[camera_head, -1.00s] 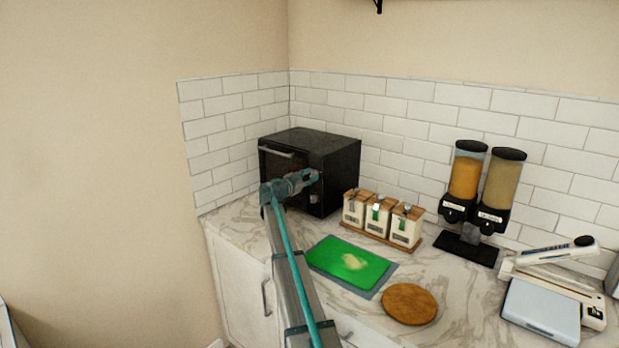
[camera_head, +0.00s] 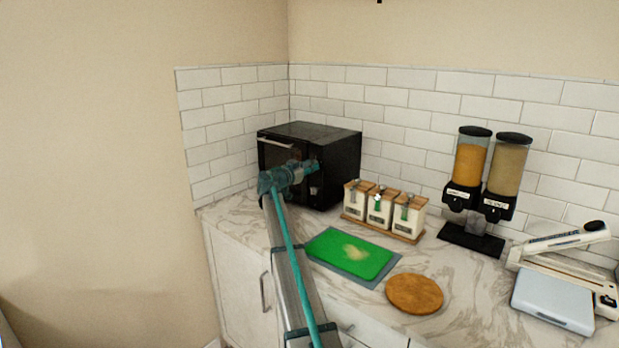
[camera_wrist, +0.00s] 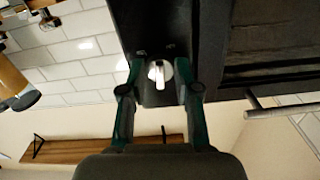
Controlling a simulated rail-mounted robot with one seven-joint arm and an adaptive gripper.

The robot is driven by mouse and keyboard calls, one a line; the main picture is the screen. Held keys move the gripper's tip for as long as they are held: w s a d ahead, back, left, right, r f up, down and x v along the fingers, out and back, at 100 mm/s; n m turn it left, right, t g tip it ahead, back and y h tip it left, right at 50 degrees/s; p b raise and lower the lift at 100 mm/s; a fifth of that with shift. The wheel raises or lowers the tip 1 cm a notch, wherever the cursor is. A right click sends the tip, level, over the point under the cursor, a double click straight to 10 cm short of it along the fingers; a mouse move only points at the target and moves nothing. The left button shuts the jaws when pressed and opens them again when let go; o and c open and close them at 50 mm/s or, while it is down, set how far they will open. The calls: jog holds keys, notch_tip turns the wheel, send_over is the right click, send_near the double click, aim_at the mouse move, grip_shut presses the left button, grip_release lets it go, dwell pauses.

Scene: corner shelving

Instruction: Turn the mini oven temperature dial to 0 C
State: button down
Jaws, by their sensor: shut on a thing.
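The black mini oven (camera_head: 338,165) stands in the corner of the counter, its glass door and bar handle facing my arm. In the wrist view its dark control panel (camera_wrist: 150,22) and the door handle (camera_wrist: 262,112) show. My gripper (camera_wrist: 160,69) is at the panel, shut on a pale round dial (camera_wrist: 158,74) with one finger on each side. In the head view my gripper (camera_head: 314,167) is in front of the oven's right front side, and the held dial is hidden there. The dial's scale markings are too small to read.
Several labelled canisters (camera_head: 380,212), a green cutting board (camera_head: 340,258) and a round wooden board (camera_head: 414,293) lie right of my arm. Two dispensers (camera_head: 466,165) stand farther right, beside a scale (camera_head: 553,300). Tiled walls (camera_head: 225,130) close off the corner.

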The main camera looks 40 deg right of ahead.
jog(key=n, duration=2.2)
jog(key=shift+s+r+n, duration=0.2)
jog(key=shift+r+n, duration=0.15)
jog(key=shift+n, duration=0.05)
jog(key=n+p, duration=0.3)
jog(key=n, duration=0.2)
jog(key=shift+r+n+p, duration=0.1)
jog(key=shift+n+p, duration=0.2)
jog(key=shift+p, duration=0.05)
jog(key=n+p, duration=0.3)
jog(key=n, duration=0.1)
jog(key=shift+w+p, duration=0.1)
jog(key=shift+p, duration=0.3)
jog(key=shift+n+p, duration=1.75)
jog(key=shift+n, duration=0.65)
